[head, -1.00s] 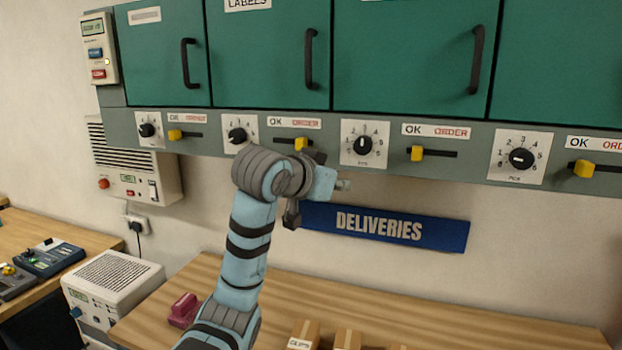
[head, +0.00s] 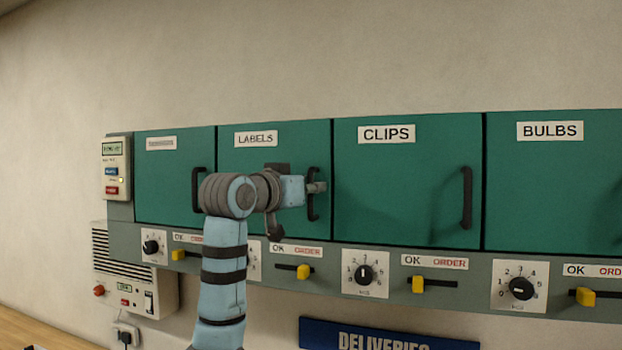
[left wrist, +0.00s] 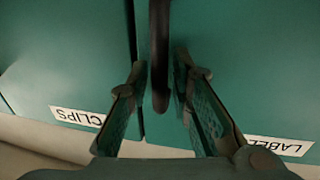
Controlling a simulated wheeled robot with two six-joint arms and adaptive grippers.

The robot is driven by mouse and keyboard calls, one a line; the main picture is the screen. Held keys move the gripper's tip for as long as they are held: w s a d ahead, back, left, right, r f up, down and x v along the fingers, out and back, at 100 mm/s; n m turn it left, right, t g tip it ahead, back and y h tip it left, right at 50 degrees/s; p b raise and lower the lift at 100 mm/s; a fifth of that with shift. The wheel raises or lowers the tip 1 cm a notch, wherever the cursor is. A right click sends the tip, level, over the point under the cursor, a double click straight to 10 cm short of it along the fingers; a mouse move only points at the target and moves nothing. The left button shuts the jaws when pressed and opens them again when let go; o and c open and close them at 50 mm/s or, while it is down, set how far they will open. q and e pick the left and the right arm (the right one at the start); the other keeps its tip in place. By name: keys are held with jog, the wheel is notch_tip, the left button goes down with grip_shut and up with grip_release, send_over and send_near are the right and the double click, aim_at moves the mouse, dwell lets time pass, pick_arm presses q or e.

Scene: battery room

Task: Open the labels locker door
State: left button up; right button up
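The labels locker door (head: 250,165) is a green panel with a white LABELS sign (head: 256,139), and it looks shut and flush with its neighbours. Its dark upright bar handle (head: 313,205) is on the door's right side. My left gripper (head: 318,187) is at this handle and partly covers it. In the left wrist view, which is upside down, the handle (left wrist: 160,60) stands between the two fingers of my open left gripper (left wrist: 160,68). A gap shows on both sides of the handle. My right gripper is not in view.
The clips door (head: 400,190) is right of the labels door, with the bulbs door (head: 550,200) beyond it. A row of dials and yellow sliders (head: 303,271) runs below the doors. A control box (head: 115,168) is at the left end.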

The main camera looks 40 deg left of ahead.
pick_arm(q)
jog(key=shift+w, duration=0.1)
jog(key=shift+f, duration=0.1)
grip_shut()
